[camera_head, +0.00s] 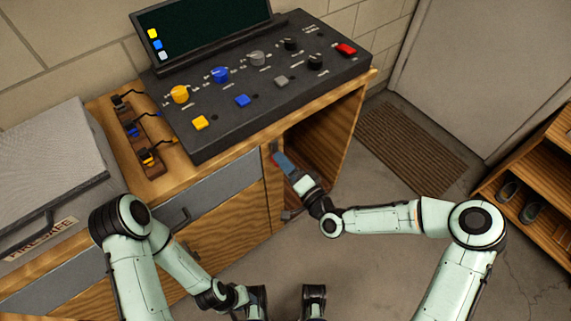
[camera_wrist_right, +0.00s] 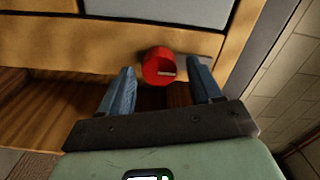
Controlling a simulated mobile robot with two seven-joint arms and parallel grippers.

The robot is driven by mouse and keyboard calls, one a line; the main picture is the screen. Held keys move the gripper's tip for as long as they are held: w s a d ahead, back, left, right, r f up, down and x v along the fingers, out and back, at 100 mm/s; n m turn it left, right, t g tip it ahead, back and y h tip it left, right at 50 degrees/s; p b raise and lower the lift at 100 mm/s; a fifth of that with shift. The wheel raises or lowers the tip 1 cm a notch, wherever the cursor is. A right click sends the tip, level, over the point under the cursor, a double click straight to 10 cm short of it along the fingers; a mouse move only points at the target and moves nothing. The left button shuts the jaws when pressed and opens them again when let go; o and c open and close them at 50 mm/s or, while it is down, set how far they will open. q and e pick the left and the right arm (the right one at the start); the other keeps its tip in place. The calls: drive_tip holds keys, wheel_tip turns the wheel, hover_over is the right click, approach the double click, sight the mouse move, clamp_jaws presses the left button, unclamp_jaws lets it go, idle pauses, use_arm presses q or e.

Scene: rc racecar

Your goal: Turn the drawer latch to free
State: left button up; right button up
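The drawer latch is a red round knob (camera_wrist_right: 158,66) with a pale slot or mark on its face. In the right wrist view it sits on a wooden strip below a grey panel (camera_wrist_right: 185,12). My right gripper (camera_wrist_right: 162,68) is open, with one blue-grey finger on each side of the knob and gaps between. In the head view my right gripper (camera_head: 281,161) is at the open cabinet bay under the console, and the knob is hidden there. The grey drawer front (camera_head: 210,190) is left of it. My left gripper (camera_head: 241,298) is low at the bottom edge, its fingers unclear.
The black console (camera_head: 270,105) with coloured knobs and buttons stands above the open bay (camera_head: 325,135). A wooden cabinet door (camera_head: 215,240) is below the drawer. A brown mat (camera_head: 410,150) lies on the floor, and a shoe shelf (camera_head: 525,180) stands at the right.

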drive_tip(key=p+v, duration=0.1)
drive_tip(key=v, duration=1.2)
drive_tip(key=shift+s, duration=0.2)
drive_tip(key=shift+d, duration=0.15)
